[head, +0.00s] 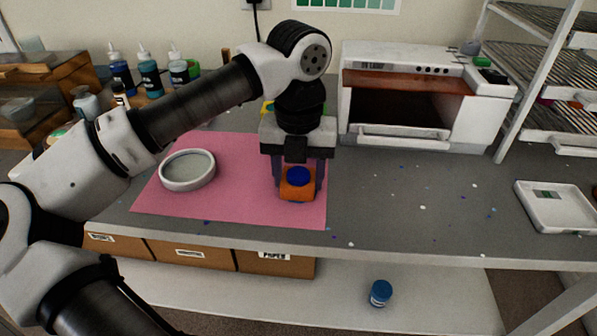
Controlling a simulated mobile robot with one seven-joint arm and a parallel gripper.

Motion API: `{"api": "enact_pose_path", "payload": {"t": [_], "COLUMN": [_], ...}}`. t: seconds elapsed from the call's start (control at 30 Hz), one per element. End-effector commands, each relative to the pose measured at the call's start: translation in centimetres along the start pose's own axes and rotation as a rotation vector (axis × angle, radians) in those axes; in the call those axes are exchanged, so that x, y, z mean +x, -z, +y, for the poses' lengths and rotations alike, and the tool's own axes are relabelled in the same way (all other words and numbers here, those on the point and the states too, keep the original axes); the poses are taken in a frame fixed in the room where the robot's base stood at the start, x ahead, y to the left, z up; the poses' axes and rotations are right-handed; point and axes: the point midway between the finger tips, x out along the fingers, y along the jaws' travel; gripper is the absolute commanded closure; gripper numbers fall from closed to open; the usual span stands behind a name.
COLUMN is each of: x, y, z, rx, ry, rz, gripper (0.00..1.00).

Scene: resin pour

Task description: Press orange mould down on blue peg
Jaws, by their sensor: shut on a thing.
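The orange mould (298,190) is a small block on the pink mat (230,207), near the mat's right side. A round dark blue shape, which looks like the blue peg (298,175), shows in the middle of the mould's top. A thin bit of blue also shows under the mould's front edge. I cannot tell whether the mould is fully seated. My gripper (297,178) points down, with one finger on each side of the mould, shut on it. The fingers and palm partly hide the mould's back.
A round white-rimmed dish (188,170) stands on the mat to the left. A white oven with an open front (420,105) is behind right. A white scale (556,207) lies far right. The grey worktop (400,215) between is clear apart from paint specks. A blue jar (380,293) stands on the lower shelf.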

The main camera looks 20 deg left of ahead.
Motion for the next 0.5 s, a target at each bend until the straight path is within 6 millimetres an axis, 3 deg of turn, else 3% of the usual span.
{"api": "enact_pose_path", "payload": {"t": [0.37,0.4,0.5], "x": [0.01,0.01,0.01], "y": [0.00,0.00,0.00], "z": [0.00,0.00,0.00], "rx": [0.000,0.000,0.000], "ry": [0.000,0.000,0.000], "rz": [0.000,0.000,0.000], "gripper": [0.68,0.46,0.32]}}
